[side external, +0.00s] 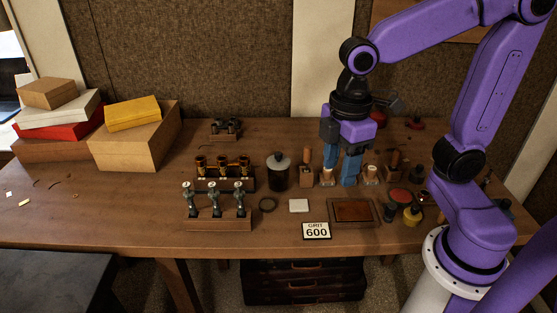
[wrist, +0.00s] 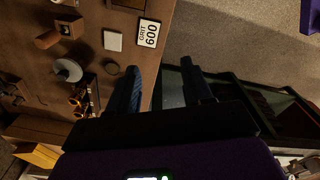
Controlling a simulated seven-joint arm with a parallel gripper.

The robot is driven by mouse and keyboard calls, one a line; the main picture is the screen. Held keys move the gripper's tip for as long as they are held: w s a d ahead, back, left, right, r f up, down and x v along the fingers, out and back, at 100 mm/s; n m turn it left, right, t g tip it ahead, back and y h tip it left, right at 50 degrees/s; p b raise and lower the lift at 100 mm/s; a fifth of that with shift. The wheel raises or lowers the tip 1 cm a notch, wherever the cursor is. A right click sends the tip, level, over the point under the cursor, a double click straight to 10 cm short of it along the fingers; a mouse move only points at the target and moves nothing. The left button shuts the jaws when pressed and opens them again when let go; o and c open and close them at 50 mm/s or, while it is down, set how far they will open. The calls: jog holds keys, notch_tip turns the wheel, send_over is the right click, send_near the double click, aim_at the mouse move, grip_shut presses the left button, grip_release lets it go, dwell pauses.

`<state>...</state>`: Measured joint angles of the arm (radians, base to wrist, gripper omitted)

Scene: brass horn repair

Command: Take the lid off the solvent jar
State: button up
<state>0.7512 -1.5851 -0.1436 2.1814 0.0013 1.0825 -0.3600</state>
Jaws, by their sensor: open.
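The solvent jar (side external: 278,178) appears to be the dark round jar standing upright near the middle of the bench. Its pale grey lid (side external: 279,158) sits on top with a dark knob. In the wrist view the lid (wrist: 68,70) shows from above as a grey disc, left of my fingers. My gripper (side external: 339,182) is open, its blue fingers pointing down to the right of the jar, apart from it. In the wrist view the gripper (wrist: 160,68) has nothing between its fingertips.
Valve parts stand in a rack (side external: 222,178) left of the jar, with another rack (side external: 218,224) in front. A dark ring (side external: 268,204), a white square (side external: 298,205) and a "GRIT 600" card (side external: 316,231) lie in front. Small bottles and a tray (side external: 353,211) crowd the right.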

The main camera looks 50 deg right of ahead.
jog(key=w+d+r+n, duration=0.1)
jog(key=w+d+r, duration=0.15)
jog(key=w, duration=0.45)
jog(key=w+d+r+n, duration=0.1)
jog(key=w+d+r, duration=0.15)
jog(key=w, duration=0.45)
jog(key=w+d+r+n, duration=0.1)
jog(key=w+r, duration=0.2)
jog(key=w, duration=0.4)
send_over(278, 153)
jog(key=f, duration=1.1)
jog(key=shift+w+d+f, duration=0.2)
jog(key=shift+d+f, duration=0.2)
jog(key=f, duration=0.4)
jog(key=shift+s+a+f, duration=0.15)
jog(key=shift+s+a, duration=0.15)
jog(key=shift+a, duration=0.1)
jog(key=shift+f, duration=0.6)
grip_shut()
